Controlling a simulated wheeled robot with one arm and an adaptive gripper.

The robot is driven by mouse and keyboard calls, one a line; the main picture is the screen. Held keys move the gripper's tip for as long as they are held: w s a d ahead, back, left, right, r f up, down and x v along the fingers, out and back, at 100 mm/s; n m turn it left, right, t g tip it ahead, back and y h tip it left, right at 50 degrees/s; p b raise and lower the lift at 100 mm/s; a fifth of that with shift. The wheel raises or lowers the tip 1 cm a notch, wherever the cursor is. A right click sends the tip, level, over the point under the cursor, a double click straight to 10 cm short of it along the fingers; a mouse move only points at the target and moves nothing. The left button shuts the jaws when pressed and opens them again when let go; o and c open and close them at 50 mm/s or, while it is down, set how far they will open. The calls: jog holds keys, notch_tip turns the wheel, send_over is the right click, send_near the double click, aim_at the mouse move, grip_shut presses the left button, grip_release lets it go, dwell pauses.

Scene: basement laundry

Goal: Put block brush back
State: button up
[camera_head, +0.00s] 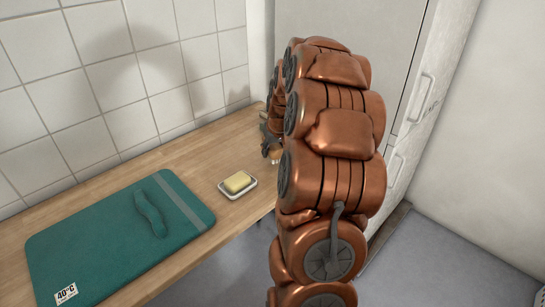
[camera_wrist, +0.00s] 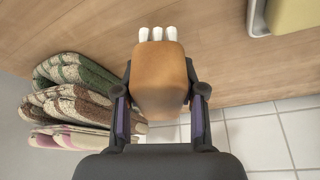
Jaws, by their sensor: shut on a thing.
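The block brush (camera_wrist: 158,80) has a brown wooden body with white bristle tufts at its far end in the wrist view. My gripper (camera_wrist: 161,96) is shut on it, with one finger on each side of the wooden body. The brush is seen over the wooden counter; I cannot tell whether it touches it. In the head view my gripper (camera_head: 270,145) is near the back of the counter, mostly hidden behind my copper arm, and the brush is barely visible there.
The wooden counter (camera_head: 203,160) runs along a white tiled wall (camera_head: 115,75). Yellow soap sits in a white dish (camera_head: 224,190). A teal mat (camera_head: 80,240) with a teal curved piece lies front left. Folded patterned textiles (camera_wrist: 72,105) are stacked left in the wrist view. A pale cabinet (camera_head: 405,120) stands right.

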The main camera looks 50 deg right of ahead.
jog(key=shift+w+d, duration=0.2)
jog(key=shift+f, duration=1.75)
jog(key=shift+f, duration=0.15)
jog(key=o, duration=1.2)
